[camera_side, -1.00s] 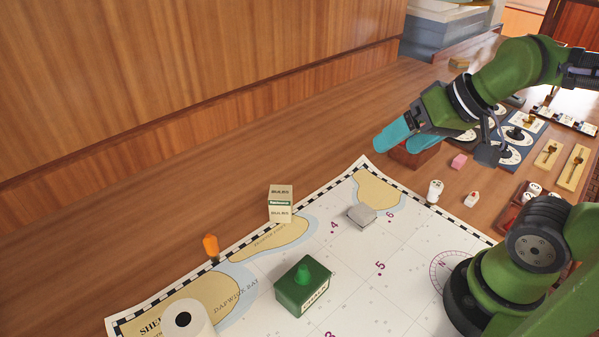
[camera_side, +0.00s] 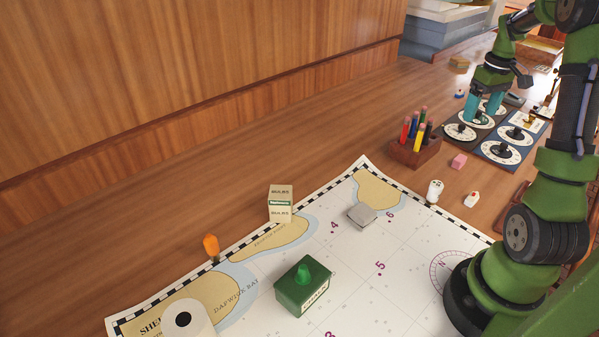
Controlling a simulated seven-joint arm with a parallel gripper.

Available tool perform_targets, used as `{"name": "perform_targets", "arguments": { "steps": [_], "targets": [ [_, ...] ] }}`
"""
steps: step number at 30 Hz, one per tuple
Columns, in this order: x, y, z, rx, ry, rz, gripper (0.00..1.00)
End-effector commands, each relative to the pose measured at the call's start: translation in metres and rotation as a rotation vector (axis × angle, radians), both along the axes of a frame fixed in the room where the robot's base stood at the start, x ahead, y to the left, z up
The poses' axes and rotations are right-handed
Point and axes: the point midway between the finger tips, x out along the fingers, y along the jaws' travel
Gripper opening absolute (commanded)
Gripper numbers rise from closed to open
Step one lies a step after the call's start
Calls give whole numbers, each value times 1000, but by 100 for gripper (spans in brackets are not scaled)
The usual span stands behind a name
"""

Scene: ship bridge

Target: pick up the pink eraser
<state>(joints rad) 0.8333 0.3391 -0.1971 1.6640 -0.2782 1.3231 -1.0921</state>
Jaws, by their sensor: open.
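The pink eraser (camera_side: 459,161) is a small block lying on the wooden surface, between the pencil holder and the dial panels. It is in plain view with nothing on it. My gripper (camera_side: 483,113) points down over the dial panels, behind the eraser in the picture and a little to its right. Its two teal fingers are apart, with no object visible between them. It does not touch the eraser.
A wooden pencil holder (camera_side: 414,152) with several pencils stands just left of the eraser. Dial panels (camera_side: 484,151) lie to its right. A white shaker-like piece (camera_side: 434,192) and a small white block with a red mark (camera_side: 471,199) stand in front. A chart (camera_side: 345,275) lies nearer.

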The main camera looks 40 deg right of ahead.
Motion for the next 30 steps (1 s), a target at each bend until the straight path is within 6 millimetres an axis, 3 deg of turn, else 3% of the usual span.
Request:
{"name": "perform_targets", "arguments": {
  "steps": [1,3,6,10,24,30],
  "targets": [
    [-3,-13,0,1,18,69,79],
    [-2,-18,7,-3,28,177,79],
    [-1,-17,13,0,31,281,79],
    [-1,-15,6,9,33,335,79],
    [-1,-14,-87,10,33,338,79],
    [0,-14,-104,7,31,337,79]
  ]
}}
